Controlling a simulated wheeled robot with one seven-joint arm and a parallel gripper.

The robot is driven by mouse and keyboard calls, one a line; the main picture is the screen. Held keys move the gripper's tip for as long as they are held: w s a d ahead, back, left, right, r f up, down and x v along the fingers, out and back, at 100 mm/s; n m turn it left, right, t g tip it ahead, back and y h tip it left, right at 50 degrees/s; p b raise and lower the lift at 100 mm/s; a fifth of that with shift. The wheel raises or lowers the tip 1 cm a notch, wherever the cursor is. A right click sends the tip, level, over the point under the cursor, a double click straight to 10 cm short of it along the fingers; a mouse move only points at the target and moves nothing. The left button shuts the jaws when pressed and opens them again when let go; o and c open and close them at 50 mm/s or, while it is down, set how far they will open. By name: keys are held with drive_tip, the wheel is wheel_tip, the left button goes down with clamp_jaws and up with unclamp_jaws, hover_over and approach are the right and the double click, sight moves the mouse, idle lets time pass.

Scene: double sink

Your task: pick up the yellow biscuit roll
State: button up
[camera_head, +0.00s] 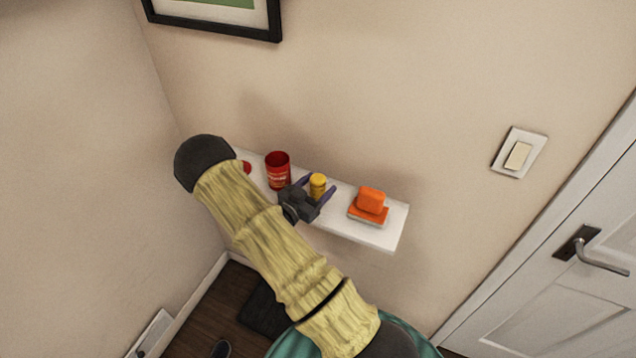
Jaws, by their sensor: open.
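The yellow biscuit roll (318,184) is a small yellow cylinder that stands upright on the white shelf (388,236), near its middle. My gripper (322,190) is open, with its dark jaws spread at the roll. One finger is on the left of the roll and the other on its right, as seen from the head camera. The lower part of the roll is hidden behind the gripper. I cannot tell whether either finger touches it.
A red can (278,170) stands close on the left of my gripper. A small red object (246,168) is partly hidden by my arm. An orange block (370,200) sits on an orange and white item (368,215) to the right. The wall rises behind the shelf.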

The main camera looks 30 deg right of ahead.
drive_tip(key=shift+w+d, duration=0.1)
drive_tip(key=shift+d, duration=0.1)
drive_tip(key=shift+c, duration=0.4)
drive_tip(key=c, duration=1)
drive_tip(key=shift+c, duration=0.2)
drive_tip(key=shift+r, duration=0.15)
wheel_tip(320, 180, up, 10)
drive_tip(key=shift+f+b, duration=0.1)
drive_tip(key=shift+b, duration=1)
